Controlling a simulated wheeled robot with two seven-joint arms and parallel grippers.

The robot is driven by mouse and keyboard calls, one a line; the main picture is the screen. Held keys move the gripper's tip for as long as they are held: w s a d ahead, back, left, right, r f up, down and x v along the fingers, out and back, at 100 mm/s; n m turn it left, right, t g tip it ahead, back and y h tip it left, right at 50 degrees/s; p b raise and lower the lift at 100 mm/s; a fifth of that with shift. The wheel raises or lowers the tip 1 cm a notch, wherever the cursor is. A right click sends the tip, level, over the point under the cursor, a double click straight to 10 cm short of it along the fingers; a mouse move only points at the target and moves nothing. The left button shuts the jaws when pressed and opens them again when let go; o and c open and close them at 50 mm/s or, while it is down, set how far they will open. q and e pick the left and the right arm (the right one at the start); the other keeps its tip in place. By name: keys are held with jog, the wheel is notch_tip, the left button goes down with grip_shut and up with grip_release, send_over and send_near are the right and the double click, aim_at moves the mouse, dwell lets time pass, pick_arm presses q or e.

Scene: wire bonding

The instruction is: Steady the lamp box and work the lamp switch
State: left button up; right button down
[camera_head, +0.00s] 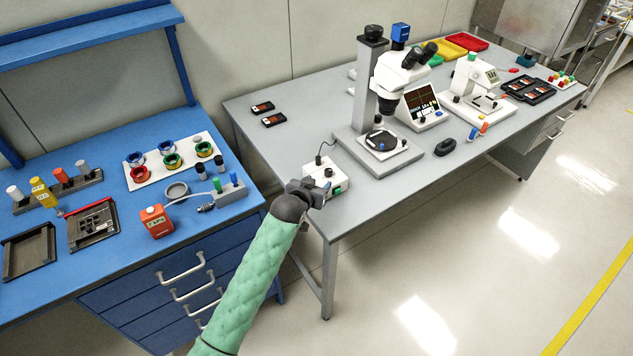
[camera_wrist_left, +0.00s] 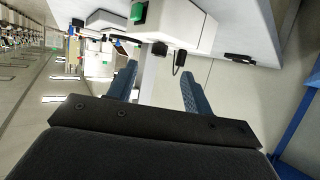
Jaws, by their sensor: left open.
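The white lamp box (camera_head: 317,171) stands at the near left corner of the grey table, with a cable rising from its top. Its green switch (camera_head: 338,189) is on the front face. My left gripper (camera_head: 316,188) is in front of the box and hides part of it. In the left wrist view the lamp box (camera_wrist_left: 188,28) and green switch (camera_wrist_left: 139,12) lie beyond the fingertips. The two blue fingers of my left gripper (camera_wrist_left: 158,85) are apart with nothing between them; I cannot tell whether they touch the box. My right gripper is out of view.
The microscope stand (camera_head: 370,90) is right of the lamp box on the grey table (camera_head: 290,140). Two small dark modules lie behind the box. The blue bench (camera_head: 110,255) on the left holds spools, trays and an orange block (camera_head: 156,221). A gap separates bench and table.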

aim_at(327, 174)
pick_arm(q)
jog(key=p+x, duration=0.1)
jog(key=x, duration=0.2)
jog(key=p+x, duration=0.1)
jog(key=x, duration=0.2)
jog(key=shift+d+r, duration=0.1)
jog(key=shift+r, duration=0.1)
jog(key=shift+p+x, duration=0.5)
jog(key=shift+x, duration=0.5)
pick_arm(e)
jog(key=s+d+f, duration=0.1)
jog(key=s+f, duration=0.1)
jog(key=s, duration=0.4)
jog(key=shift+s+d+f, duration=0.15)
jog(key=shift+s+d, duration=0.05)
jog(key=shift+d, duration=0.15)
pick_arm(q)
jog(key=shift+f, duration=0.1)
grip_shut()
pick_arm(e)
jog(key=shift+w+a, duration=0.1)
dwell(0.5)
